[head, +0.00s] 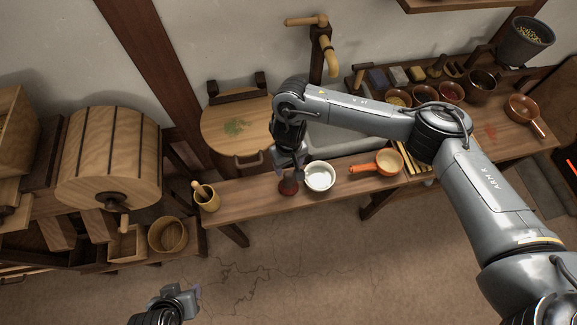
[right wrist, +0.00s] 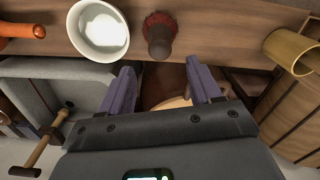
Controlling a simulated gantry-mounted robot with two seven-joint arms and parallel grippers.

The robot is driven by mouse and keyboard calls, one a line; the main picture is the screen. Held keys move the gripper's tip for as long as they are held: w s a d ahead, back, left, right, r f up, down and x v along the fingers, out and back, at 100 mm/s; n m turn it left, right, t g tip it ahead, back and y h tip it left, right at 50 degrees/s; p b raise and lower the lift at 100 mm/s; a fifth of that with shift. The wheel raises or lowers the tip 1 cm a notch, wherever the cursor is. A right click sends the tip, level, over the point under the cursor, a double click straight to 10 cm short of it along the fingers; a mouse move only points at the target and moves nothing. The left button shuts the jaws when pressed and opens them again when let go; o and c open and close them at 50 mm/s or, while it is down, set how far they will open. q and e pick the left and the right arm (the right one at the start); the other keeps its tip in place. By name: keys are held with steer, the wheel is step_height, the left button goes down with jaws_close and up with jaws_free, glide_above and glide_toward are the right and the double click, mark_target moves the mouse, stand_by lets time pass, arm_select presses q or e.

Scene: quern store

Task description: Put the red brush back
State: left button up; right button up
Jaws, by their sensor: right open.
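The red brush (head: 288,187) stands on the wooden bench, just left of a white bowl (head: 319,176). In the right wrist view the brush (right wrist: 160,36) shows dark red bristles and a brown knob-like handle. My right gripper (head: 291,170) is by the brush in the head view. In the right wrist view its jaws (right wrist: 162,86) are apart and empty, with the brush beyond the fingertips. My left gripper (head: 182,298) is low at the left, well away from the bench; its jaw opening is unclear.
A wooden cup (head: 206,198) with a stick in it stands at the bench's left end. An orange-handled pan (head: 388,162) is right of the bowl. A sink (head: 350,135) lies behind, partly hidden by my right arm. Several bowls and brushes line the back right.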

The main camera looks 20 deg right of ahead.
step_height(320, 180, up, 2)
steer(key=shift+r+p, duration=0.2)
steer(key=shift+p, duration=0.1)
steer(key=s+a+f+n+t+y, duration=0.1)
steer(key=s+a+f+n+y, duration=0.15)
steer(key=a, duration=0.45)
steer(key=s+a+f+n+y, duration=0.1)
steer(key=s+a+n+y, duration=0.15)
steer(key=a, duration=0.45)
steer(key=s+a+r+t+y, duration=0.3)
steer(key=s+a+r+t, duration=0.1)
steer(key=a+r, duration=0.4)
steer(key=s+d+m+t+h, duration=0.2)
steer(key=d+m+h, duration=0.15)
steer(key=d, duration=0.95)
steer(key=s+d+f+g+h, duration=0.3)
steer(key=s+d, duration=0.9)
steer(key=d, duration=0.4)
steer(key=shift+f+h, duration=0.55)
steer(key=shift+h, duration=0.1)
steer(key=shift+m, duration=0.25)
